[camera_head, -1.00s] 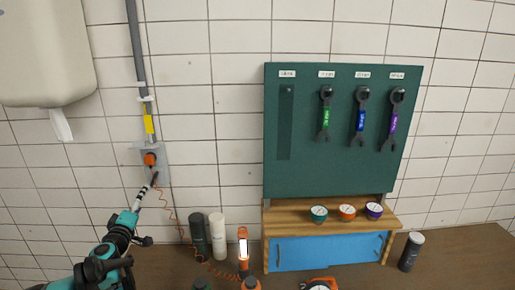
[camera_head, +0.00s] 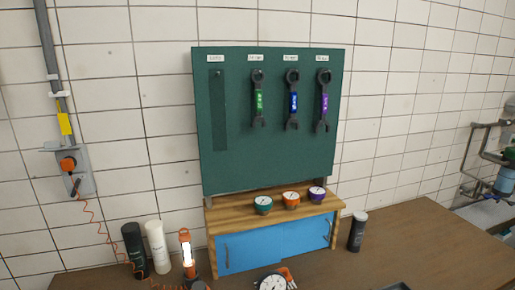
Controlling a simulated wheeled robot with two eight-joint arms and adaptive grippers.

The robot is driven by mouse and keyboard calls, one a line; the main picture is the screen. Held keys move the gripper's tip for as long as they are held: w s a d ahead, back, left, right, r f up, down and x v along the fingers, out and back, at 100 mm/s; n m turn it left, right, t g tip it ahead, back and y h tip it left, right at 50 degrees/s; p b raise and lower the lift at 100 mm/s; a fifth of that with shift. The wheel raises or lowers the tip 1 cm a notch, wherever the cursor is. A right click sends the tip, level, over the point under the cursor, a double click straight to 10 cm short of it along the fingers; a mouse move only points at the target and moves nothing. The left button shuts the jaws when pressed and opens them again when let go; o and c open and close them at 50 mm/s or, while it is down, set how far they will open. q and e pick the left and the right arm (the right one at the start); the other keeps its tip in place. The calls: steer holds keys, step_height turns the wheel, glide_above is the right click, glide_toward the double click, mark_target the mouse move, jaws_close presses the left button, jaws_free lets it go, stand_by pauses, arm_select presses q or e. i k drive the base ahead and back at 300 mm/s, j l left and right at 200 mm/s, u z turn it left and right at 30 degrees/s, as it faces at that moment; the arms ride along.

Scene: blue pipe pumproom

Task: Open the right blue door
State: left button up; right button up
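A wooden cabinet (camera_head: 222,213) stands on the brown bench under a green tool board. Its front has blue door panels. The right blue door (camera_head: 306,236) fills the right part of the front and looks closed, with a small handle (camera_head: 330,230) near its right edge. The left blue door (camera_head: 246,250) also looks closed, with a handle near its left edge. The seam between the doors is hard to make out. Neither of my grippers is in the picture, and nothing touches the doors.
Teal, orange and purple gauges (camera_head: 291,200) sit on the cabinet top. A dark bottle (camera_head: 357,232) stands right of the cabinet. A large gauge (camera_head: 272,283) lies in front. A lit orange lamp (camera_head: 187,252) and two bottles stand left. The bench (camera_head: 430,250) is mostly clear at right.

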mark_target(301, 236)
steer(key=l+z, duration=0.25)
steer(key=l, duration=0.5)
steer(key=i+l+z, duration=0.1)
steer(key=l+z, duration=0.2)
steer(key=l, duration=0.4)
